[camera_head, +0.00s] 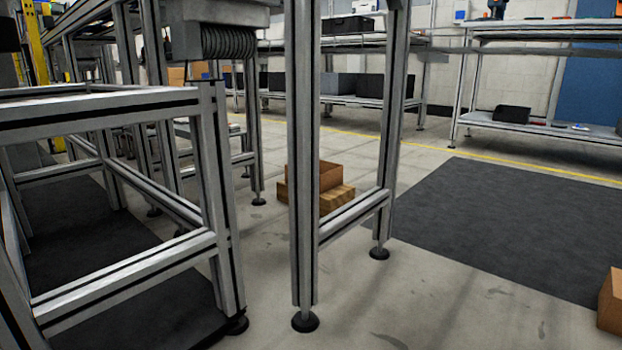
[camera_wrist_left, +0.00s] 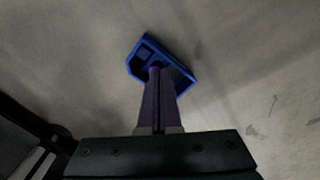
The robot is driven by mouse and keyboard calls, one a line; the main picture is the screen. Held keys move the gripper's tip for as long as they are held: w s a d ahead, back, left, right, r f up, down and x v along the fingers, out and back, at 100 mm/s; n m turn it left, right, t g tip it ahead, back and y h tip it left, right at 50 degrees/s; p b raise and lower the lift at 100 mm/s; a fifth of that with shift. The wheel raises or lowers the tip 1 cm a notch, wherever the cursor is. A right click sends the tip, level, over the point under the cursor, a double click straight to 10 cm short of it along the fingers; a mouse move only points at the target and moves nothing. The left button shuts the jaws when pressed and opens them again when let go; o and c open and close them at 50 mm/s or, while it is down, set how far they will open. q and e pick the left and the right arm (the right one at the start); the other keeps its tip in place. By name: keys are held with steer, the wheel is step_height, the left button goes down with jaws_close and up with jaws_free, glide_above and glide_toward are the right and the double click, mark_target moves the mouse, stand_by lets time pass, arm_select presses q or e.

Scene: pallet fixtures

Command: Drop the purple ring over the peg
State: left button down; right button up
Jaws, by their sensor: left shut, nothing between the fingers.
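In the left wrist view my left gripper (camera_wrist_left: 157,72) points away from the camera, its two dark purplish fingers pressed together with nothing between them. A blue angular object (camera_wrist_left: 168,50) with a dark square recess lies past the fingertips, partly hidden by them. I cannot tell whether it belongs to the peg, or whether the tips touch it. I cannot make out the purple ring or the peg in either view. Neither gripper shows in the head view.
Metal frames (camera_head: 305,150) stand close in front and at the left. An open brown box on a wooden base (camera_head: 330,197) sits on the floor behind them. A dark mat (camera_head: 500,225) and bare floor lie to the right, with a cardboard box (camera_head: 611,305) at the edge. Shelves line the back.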

arm_select(q)
steer(key=shift+f+b, duration=0.75)
steer(key=shift+f, duration=0.1)
stand_by(0.3)
steer(key=shift+r, duration=0.1)
step_height(320, 180, up, 7)
steer(key=p, duration=0.7)
steer(key=a+r+m+t+p, duration=0.1)
steer(key=a+r+m+p, duration=0.15)
steer(key=r+p, duration=1.05)
steer(key=a+r+m+y+p, duration=0.15)
steer(key=r+m+p, duration=0.25)
steer(key=r+p, duration=0.95)
steer(key=a+r+m+t+h+p, duration=0.15)
steer(key=r+m+p, duration=0.25)
steer(key=r+p, duration=0.9)
steer(key=s+r+m+p, duration=0.1)
steer(key=r+m+p, duration=0.3)
steer(key=r+p, duration=1.8)
steer(key=s+d+r+m+p, duration=0.1)
steer(key=r+m+p, duration=0.4)
steer(key=r+p, duration=1.8)
steer(key=s+d+r+m+t+p, duration=0.1)
steer(key=s+r+m+p, duration=0.2)
steer(key=r+p, duration=1.9)
step_height(320, 180, up, 22)
steer(key=shift+f+m+p, duration=0.1)
steer(key=shift+m+p, duration=0.3)
steer(key=shift+m, duration=0.35)
